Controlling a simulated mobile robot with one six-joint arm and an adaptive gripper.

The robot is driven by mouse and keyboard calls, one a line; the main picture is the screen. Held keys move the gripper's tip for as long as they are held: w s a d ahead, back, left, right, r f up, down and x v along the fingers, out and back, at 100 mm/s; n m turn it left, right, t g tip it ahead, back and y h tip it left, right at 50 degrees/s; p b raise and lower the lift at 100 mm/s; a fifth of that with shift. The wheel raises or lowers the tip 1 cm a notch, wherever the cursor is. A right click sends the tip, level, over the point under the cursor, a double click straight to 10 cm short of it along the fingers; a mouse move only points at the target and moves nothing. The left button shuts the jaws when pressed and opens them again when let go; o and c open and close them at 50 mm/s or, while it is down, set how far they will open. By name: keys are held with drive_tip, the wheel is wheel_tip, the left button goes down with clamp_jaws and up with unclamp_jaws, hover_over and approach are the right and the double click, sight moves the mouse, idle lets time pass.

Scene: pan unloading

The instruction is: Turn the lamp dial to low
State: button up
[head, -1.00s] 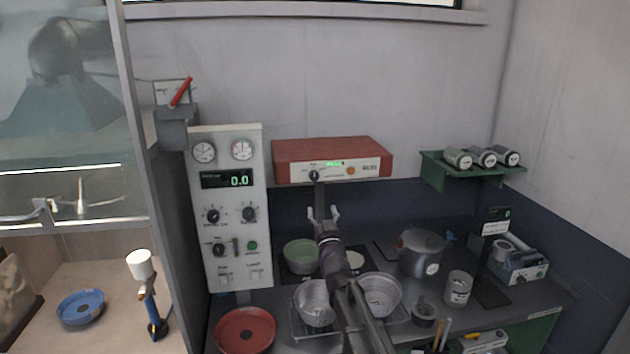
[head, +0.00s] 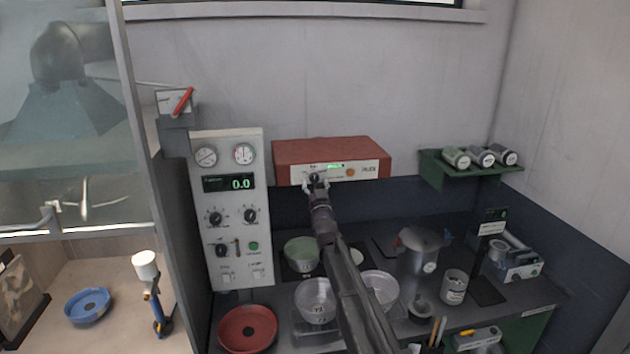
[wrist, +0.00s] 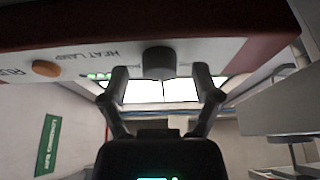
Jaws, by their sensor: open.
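The heat lamp is a red box (head: 330,152) with a white front panel, mounted on the back wall above the counter. Its black dial (wrist: 158,62) shows in the wrist view, below the "HEAT LAMP" lettering side of the panel. In the head view the dial (head: 314,177) is at the panel's left end, partly behind the gripper. My gripper (head: 316,186) is open, with its fingertips at the dial. In the wrist view the gripper (wrist: 160,78) has one finger on each side of the dial, with gaps visible. The dial's setting cannot be read.
A grey-white control panel (head: 229,270) with gauges stands to the left. A green shelf (head: 432,170) with several jars is at the right.

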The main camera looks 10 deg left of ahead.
drive_tip(key=shift+w, duration=0.15)
drive_tip(key=shift+r, duration=0.1)
clamp_jaws()
drive_tip(key=shift+n, duration=0.5)
drive_tip(key=n+g+y, duration=0.1)
drive_tip(key=n+y, duration=0.1)
drive_tip(key=n, duration=0.2)
drive_tip(key=n+g+y+p, duration=0.1)
drive_tip(key=n+y, duration=0.1)
drive_tip(key=n, duration=0.2)
drive_tip(key=shift+w+d+r, duration=0.15)
drive_tip(key=shift+r, duration=0.05)
drive_tip(key=n+g+y+p, duration=0.1)
drive_tip(key=n+g+p, duration=0.1)
drive_tip(key=n, duration=0.3)
drive_tip(key=shift+d+r, duration=0.1)
drive_tip(key=shift+n+g+y+p, duration=0.3)
drive_tip(key=shift+n+g+p, duration=0.3)
drive_tip(key=shift+n, duration=0.5)
